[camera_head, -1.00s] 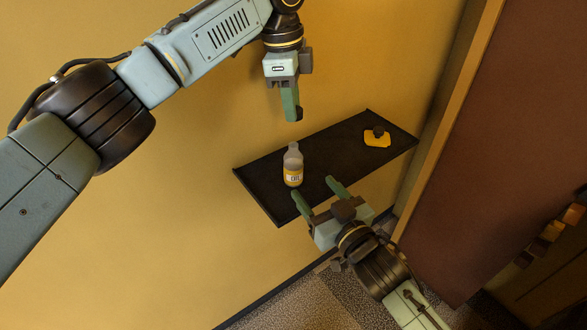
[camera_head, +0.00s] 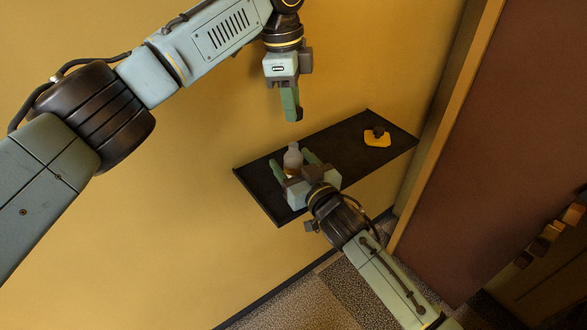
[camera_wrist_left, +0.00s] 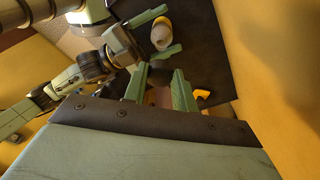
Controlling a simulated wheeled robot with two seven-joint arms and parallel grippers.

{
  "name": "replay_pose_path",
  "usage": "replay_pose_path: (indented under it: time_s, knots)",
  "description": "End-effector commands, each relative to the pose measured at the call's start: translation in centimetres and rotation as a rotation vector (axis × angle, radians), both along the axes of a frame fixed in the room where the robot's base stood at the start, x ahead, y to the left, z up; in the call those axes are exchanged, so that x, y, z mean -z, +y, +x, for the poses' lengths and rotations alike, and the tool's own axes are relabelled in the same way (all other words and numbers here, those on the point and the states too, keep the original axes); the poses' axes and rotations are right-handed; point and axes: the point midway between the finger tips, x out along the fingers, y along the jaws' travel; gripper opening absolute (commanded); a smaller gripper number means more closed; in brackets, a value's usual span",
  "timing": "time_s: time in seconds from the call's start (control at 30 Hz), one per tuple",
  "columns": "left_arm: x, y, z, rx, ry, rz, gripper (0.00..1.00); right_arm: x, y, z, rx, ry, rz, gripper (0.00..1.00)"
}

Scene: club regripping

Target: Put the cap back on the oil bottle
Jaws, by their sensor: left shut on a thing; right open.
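The oil bottle (camera_head: 292,157), pale at the top, stands upright on the dark shelf (camera_head: 255,188); the left wrist view shows it from above (camera_wrist_left: 162,33). My right gripper (camera_head: 293,160) is open, its two fingers on either side of the bottle; I cannot tell whether they touch it. The gripper's body hides the bottle's lower part and label. My left gripper (camera_head: 292,112) is above the shelf, higher than the bottle, shut on a small dark brown thing (camera_head: 299,114) that looks like the cap. It shows brownish between the fingers in the left wrist view (camera_wrist_left: 159,97).
A yellow piece with a dark knob on it (camera_head: 377,137) lies at the shelf's right end. The yellow wall (camera_head: 190,200) runs behind the shelf. A brown door (camera_head: 480,170) stands at the right. The shelf between bottle and yellow piece is mostly clear.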

Motion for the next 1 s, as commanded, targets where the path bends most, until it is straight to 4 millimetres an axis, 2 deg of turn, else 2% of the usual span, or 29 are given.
replay_pose_path:
  time_s: [0.07,0.5,0.63,0.9,1.0]
  knots:
    - [0.0,0.0,0.0,0.0,0.0,0.0,0.06,0.0,0.0,0.0,0.0,0.0,0.0,0.57]
    - [0.0,0.0,0.0,0.0,0.0,0.0,0.06,0.0,0.0,0.0,0.0,0.0,0.0,0.0]
    - [0.4,0.0,0.0,0.0,0.001,0.0,0.06,0.0,0.0,0.0,0.0,0.0,0.0,0.0]
    - [4.2,0.2,0.0,0.0,0.002,0.001,0.06,0.0,0.0,0.0,0.0,0.0,0.0,0.0]
    - [5.0,0.2,0.0,0.0,0.0,0.002,0.06,0.0,0.0,0.0,0.0,0.0,0.0,0.0]
